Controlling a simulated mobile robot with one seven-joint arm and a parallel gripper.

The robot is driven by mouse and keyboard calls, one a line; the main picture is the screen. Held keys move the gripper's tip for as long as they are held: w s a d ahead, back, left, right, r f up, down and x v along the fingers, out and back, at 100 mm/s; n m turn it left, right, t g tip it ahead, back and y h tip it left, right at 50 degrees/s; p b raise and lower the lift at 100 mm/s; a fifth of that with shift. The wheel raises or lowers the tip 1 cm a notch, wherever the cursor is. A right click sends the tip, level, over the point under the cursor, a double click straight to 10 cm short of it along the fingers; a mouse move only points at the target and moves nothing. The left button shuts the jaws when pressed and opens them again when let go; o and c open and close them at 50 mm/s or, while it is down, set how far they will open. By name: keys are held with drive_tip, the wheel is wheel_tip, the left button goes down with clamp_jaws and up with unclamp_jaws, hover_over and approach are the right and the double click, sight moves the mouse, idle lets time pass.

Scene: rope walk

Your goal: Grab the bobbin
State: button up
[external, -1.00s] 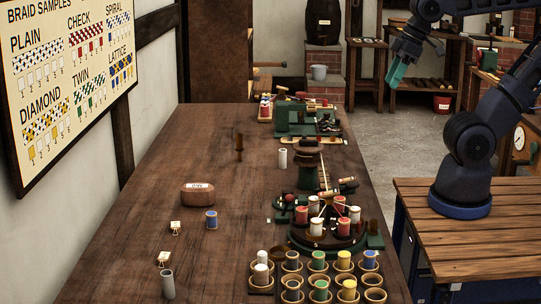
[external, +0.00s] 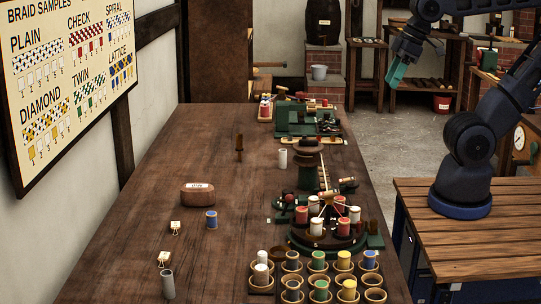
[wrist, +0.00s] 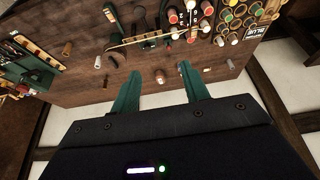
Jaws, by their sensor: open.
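A blue bobbin (external: 211,220) stands alone on the left part of the wooden table. Red and white bobbins (external: 302,215) stand on a round dark green braiding stand; they also show at the top of the wrist view (wrist: 173,15). More bobbins, such as a green one (external: 318,260), stand in round cups at the table's near end. My gripper (external: 397,73) has teal fingers and hangs high at the upper right in the external view, well away from the bobbins. In the wrist view its fingers (wrist: 157,78) are spread apart, with nothing held between them.
The long table (external: 160,185) has clear room at its middle left. Green equipment (external: 295,120) sits at the far end. A sample board (external: 70,80) hangs on the left wall.

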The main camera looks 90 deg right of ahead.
drive_tip(key=shift+o, duration=0.8)
drive_tip(key=shift+w, duration=0.15)
drive_tip(key=n+g, duration=0.5)
drive_tip(key=n, duration=0.9)
hover_over(211, 214)
wheel_tip(211, 214, down, 26)
wheel_tip(211, 214, down, 11)
drive_tip(key=shift+d+r, duration=0.1)
drive_tip(key=shift+d, duration=0.05)
